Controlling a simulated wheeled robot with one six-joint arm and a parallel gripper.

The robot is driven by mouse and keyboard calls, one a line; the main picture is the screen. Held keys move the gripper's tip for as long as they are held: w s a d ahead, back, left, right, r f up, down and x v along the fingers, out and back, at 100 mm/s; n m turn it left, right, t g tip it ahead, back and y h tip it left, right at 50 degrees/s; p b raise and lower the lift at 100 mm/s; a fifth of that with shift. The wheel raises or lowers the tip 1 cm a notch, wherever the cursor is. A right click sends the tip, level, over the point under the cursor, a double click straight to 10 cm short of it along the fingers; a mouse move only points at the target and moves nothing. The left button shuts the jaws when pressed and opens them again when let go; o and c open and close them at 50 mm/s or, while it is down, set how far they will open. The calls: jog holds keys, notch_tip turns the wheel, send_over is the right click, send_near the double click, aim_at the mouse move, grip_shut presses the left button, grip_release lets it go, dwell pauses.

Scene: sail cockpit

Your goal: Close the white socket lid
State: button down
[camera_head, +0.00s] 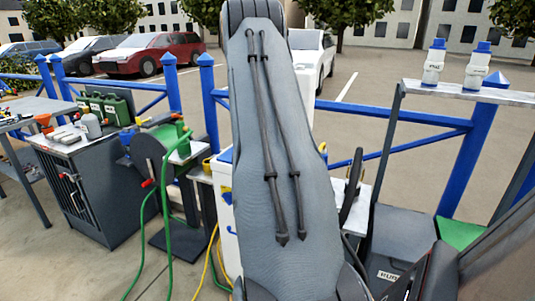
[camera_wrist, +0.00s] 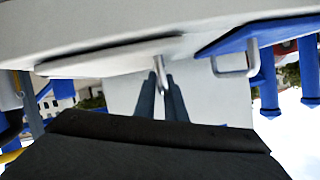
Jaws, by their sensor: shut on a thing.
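In the wrist view, the white socket lid (camera_wrist: 105,57) is a pale flap standing out from a white housing (camera_wrist: 120,20). A thin metal handle (camera_wrist: 158,66) shows at its right end. My gripper (camera_wrist: 163,82) has its two dark fingers close together around this handle, shut on it. To the right is a blue lid (camera_wrist: 238,36) with its own metal loop handle (camera_wrist: 235,70). In the head view my arm hides the gripper and the socket lid. Part of a white post (camera_head: 228,215) shows behind the arm.
Left in the head view are a green hose (camera_head: 166,235) on a reel, a grey cabinet (camera_head: 95,195) with green cans, and a blue railing (camera_head: 205,100). Two white bottles with blue caps (camera_head: 434,62) stand on a shelf (camera_head: 465,93) at right.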

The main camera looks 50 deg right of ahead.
jog(key=shift+w+r, duration=0.1)
jog(key=c, duration=1.9)
grip_release()
jog(key=b+v, duration=0.1)
jog(key=v, duration=0.6)
jog(key=shift+a+r, duration=0.1)
jog(key=shift+a, duration=0.25)
